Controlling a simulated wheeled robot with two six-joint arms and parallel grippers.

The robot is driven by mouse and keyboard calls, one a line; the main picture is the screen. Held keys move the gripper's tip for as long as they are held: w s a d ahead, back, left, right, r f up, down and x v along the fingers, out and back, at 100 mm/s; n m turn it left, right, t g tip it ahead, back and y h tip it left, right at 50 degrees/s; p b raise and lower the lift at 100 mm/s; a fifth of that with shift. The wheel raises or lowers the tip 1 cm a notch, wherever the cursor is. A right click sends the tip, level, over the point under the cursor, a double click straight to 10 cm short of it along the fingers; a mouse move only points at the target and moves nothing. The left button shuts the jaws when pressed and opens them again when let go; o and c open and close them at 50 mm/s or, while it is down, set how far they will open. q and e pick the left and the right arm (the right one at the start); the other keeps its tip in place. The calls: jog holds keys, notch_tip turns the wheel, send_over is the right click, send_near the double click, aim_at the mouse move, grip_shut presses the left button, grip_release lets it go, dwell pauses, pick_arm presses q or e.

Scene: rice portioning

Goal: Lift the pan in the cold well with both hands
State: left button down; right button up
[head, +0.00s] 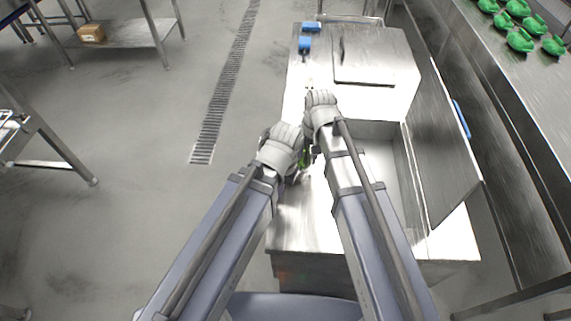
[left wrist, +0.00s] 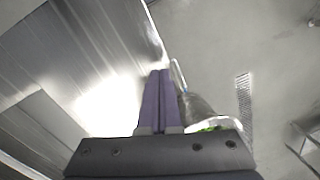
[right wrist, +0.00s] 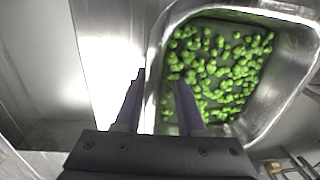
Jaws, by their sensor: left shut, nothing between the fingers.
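The metal pan (right wrist: 160,45), filled with green pieces (right wrist: 215,70), shows in the right wrist view. My right gripper (right wrist: 160,88) has its fingers apart, one on each side of the pan's near wall. My left gripper (left wrist: 160,75) is shut and empty, with a shiny metal surface on its left side. In the head view both hands are close together by the counter's left edge and hide most of the pan; a little green (head: 303,158) shows between them. The cold well (head: 380,165) lies right of my right arm; its visible part looks empty.
A raised metal lid (head: 440,150) stands along the well's right side. A closed metal box (head: 375,55) and blue items (head: 305,43) are at the counter's far end. A shelf with green bowls (head: 520,40) runs at the right.

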notch_tip(320, 180, down, 2)
jog(key=shift+f+b, duration=0.1)
jog(key=shift+b, duration=0.5)
grip_shut()
dwell(1.0)
